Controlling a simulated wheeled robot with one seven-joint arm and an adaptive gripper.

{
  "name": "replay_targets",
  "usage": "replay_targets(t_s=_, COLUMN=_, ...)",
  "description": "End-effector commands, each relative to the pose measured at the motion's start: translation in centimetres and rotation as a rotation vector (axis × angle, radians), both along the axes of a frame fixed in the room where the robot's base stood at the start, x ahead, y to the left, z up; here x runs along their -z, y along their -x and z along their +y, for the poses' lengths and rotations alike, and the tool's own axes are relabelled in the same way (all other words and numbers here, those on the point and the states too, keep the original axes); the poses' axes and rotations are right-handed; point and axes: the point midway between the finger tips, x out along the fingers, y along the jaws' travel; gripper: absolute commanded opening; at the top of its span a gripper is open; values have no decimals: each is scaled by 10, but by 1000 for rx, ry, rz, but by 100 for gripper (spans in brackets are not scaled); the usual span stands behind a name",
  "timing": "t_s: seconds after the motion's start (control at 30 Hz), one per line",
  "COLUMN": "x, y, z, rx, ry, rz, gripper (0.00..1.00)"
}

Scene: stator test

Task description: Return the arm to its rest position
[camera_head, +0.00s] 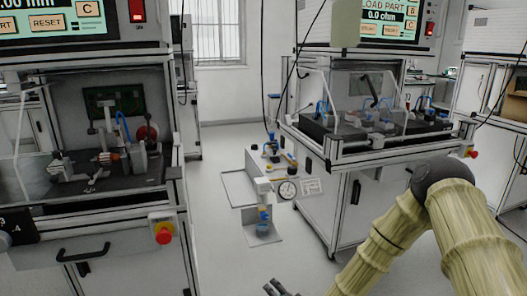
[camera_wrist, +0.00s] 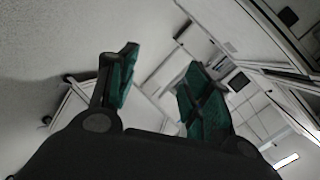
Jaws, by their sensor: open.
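My arm (camera_head: 420,220), in a ribbed tan cover, reaches in from the lower right in the head view and bends down to the bottom edge. My gripper (camera_head: 279,289) shows only as dark tips at the bottom edge there, over the floor and apart from the machines. In the wrist view my gripper (camera_wrist: 162,78) has two green-padded fingers spread apart with nothing between them. Most of the wrist and the lower part of the gripper are hidden in the head view.
A test machine (camera_head: 95,220) with a red button (camera_head: 163,233) stands at the left. Another machine (camera_head: 335,200) stands at the right, close behind my arm, with black fixtures on its bench. An air unit with a gauge (camera_head: 287,189) sticks out between them. Grey floor (camera_head: 225,270) is clear there.

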Motion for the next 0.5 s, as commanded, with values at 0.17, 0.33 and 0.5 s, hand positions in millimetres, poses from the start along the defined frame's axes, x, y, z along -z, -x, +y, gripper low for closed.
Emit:
replay_targets(t_s=0.17, x=65, y=81, z=-16, rx=-108, ry=193, rz=171, gripper=49)
replay_targets(t_s=0.33, x=112, y=164, z=-44, rx=-224, ry=370, rz=332, gripper=49)
replay_targets(t_s=0.5, x=142, y=249, z=-81, rx=-349, ry=535, rz=497, gripper=49)
